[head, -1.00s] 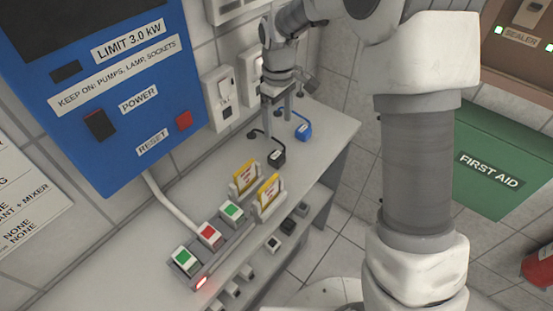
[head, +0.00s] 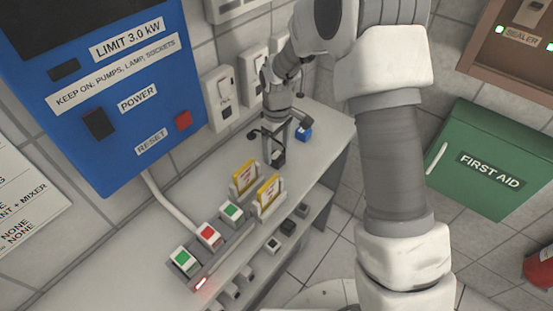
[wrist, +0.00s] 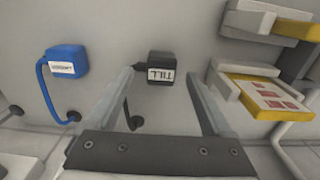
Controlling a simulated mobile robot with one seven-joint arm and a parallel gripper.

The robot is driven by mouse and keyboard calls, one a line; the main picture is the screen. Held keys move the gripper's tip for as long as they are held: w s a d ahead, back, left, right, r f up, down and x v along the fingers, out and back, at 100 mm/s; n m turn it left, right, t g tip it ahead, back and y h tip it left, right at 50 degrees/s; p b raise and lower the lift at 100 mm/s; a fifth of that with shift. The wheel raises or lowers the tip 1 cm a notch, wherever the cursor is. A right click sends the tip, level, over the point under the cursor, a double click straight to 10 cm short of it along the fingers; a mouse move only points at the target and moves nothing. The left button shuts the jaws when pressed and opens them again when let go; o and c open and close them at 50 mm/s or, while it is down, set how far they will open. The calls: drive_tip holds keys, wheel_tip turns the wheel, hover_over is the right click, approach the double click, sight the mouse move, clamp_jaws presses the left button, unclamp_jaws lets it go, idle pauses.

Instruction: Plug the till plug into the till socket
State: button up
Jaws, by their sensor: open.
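The till plug (head: 279,158) is a black block on the grey bench top, with a cord. In the wrist view the till plug (wrist: 161,72) shows a white label reading TILL, upside down. My gripper (head: 279,153) is open and points down at the plug. In the wrist view its two fingers (wrist: 160,85) reach to either side of the plug, with a gap showing at each side.
A blue plug (head: 304,133) with its own cord lies close to the till plug, beyond my gripper. Two yellow-edged cards in holders (head: 268,194) stand nearer on the bench. A switch strip (head: 209,237) lies in front, below the blue panel (head: 130,100).

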sight(276, 156)
wheel_tip(276, 156, down, 3)
drive_tip(key=shift+a+f, duration=0.1)
drive_tip(key=shift+f, duration=0.1)
clamp_jaws()
idle(0.5)
